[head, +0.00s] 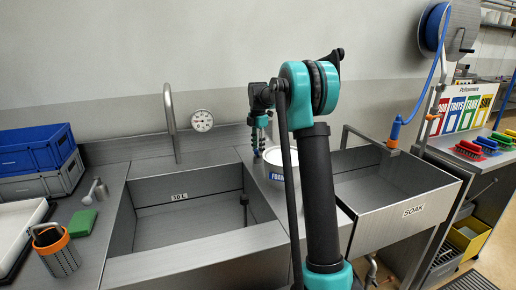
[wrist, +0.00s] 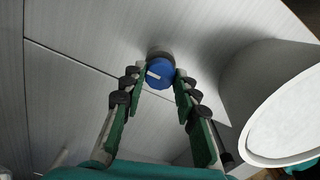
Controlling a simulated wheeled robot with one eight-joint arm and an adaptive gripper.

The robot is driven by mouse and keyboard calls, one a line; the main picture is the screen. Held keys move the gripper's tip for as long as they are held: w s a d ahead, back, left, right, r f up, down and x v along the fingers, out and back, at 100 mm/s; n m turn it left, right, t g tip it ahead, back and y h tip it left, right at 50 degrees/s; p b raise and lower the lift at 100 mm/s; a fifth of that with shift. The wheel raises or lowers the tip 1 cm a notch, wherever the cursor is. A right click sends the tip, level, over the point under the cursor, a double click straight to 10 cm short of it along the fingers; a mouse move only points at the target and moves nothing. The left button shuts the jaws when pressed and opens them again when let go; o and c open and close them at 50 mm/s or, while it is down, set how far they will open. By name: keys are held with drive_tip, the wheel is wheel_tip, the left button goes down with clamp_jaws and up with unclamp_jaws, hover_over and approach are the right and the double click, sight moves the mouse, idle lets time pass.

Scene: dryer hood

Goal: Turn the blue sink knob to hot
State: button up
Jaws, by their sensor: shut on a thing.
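The blue sink knob (wrist: 160,73) shows in the wrist view, round, with a white pointer mark running slanted across its face. It sits on a dark round base against a grey metal surface. My gripper (wrist: 160,78) has its two green-padded fingers on either side of the knob, closed on it at their tips. In the head view my gripper (head: 259,138) points down behind the sink, beside the white tub. The knob is hidden there.
A white tub (head: 277,160) labelled FOAM stands close to the right of my gripper; its rim shows in the wrist view (wrist: 247,143). The deep sink basin (head: 190,236), tall faucet (head: 171,120) and round dial gauge (head: 202,120) are to the left. The SOAK basin (head: 414,211) is to the right.

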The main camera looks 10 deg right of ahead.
idle(0.3)
drive_tip(key=o, duration=1.2)
drive_tip(key=shift+c, duration=0.2)
wheel_tip(320, 180, up, 12)
